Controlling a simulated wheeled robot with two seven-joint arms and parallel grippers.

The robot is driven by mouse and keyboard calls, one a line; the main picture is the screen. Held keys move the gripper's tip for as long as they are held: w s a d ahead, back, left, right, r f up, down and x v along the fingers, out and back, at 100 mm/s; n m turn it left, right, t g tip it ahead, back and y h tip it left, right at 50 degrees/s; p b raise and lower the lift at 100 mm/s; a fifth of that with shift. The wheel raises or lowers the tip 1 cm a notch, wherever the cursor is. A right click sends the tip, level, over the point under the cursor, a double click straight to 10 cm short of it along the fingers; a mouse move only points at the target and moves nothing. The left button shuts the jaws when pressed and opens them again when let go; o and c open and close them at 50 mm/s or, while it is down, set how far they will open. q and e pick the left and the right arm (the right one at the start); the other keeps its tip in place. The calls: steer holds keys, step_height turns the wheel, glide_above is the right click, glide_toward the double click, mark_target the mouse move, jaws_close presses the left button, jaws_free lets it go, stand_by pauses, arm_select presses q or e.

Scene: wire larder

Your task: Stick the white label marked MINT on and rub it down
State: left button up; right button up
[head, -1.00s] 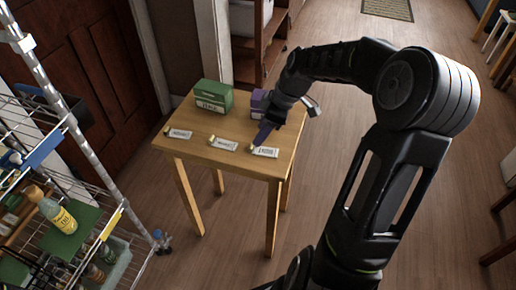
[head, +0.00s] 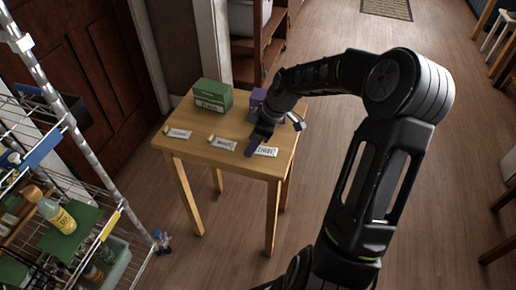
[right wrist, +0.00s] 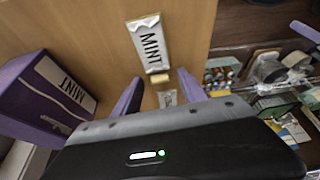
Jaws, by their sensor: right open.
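The white MINT label (right wrist: 149,43) lies flat on the wooden table (right wrist: 95,30); in the right wrist view it sits just ahead of my fingertips, with a tan tab at its near end. It appears to be the rightmost label (head: 267,152) in the head view. My right gripper (right wrist: 160,78) has purple fingers spread apart and nothing between them; in the head view it (head: 254,145) hangs low by that label. A purple box (right wrist: 30,98) with a white MINT panel stands on the table; it is partly hidden by my arm in the head view (head: 257,97).
Two other white labels, a middle one (head: 222,142) and a left one (head: 178,133), lie along the table's front. A green box (head: 212,94) stands at the back. A wire rack (head: 90,150) with bottles is at the left. Open floor (head: 225,255) lies in front.

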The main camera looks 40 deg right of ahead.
stand_by(0.5)
jaws_close()
stand_by(0.3)
